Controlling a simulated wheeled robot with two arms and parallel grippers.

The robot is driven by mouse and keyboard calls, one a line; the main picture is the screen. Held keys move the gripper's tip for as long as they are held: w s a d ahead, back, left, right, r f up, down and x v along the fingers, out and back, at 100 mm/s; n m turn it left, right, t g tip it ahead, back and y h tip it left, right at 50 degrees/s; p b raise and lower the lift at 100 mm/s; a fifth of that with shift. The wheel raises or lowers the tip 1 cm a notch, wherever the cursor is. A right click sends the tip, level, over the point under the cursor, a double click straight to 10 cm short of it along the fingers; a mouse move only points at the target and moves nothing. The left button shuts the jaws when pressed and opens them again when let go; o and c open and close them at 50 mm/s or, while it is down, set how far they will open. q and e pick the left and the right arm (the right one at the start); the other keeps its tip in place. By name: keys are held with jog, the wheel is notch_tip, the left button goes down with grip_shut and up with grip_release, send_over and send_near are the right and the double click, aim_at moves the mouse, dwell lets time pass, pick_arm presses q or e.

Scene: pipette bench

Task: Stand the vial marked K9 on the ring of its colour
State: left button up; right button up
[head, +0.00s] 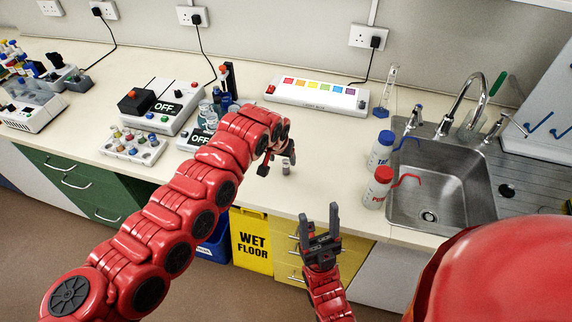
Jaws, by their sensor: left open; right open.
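A small pale vial-like object (286,168) stands on the bench near its front edge; I cannot read a K9 mark on it. My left gripper (276,162) is open and close beside this object, partly hidden by its own arm; I cannot tell whether it touches it. My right gripper (320,219) is open and empty, pointing up in front of the yellow drawers. A white rack (133,153) at the left holds several vials with coloured caps; their marks are too small to read. I cannot make out any coloured ring on the bench.
A white box (318,104) with a row of coloured squares lies at the back. Red-capped (377,188) and blue-capped (380,152) bottles stand by the sink (440,215). Bench between is clear.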

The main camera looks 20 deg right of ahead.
aim_at(286, 166)
pick_arm(q)
jog(key=shift+w+d+f, duration=0.15)
jog(key=shift+d+f, duration=0.05)
jog(key=shift+f, duration=0.5)
jog(key=shift+w+d+f+p, duration=0.15)
jog(key=shift+d+f+p, duration=0.15)
jog(key=shift+f+p, duration=0.4)
jog(key=shift+p+x, duration=0.35)
jog(key=shift+x, duration=1.55)
grip_shut()
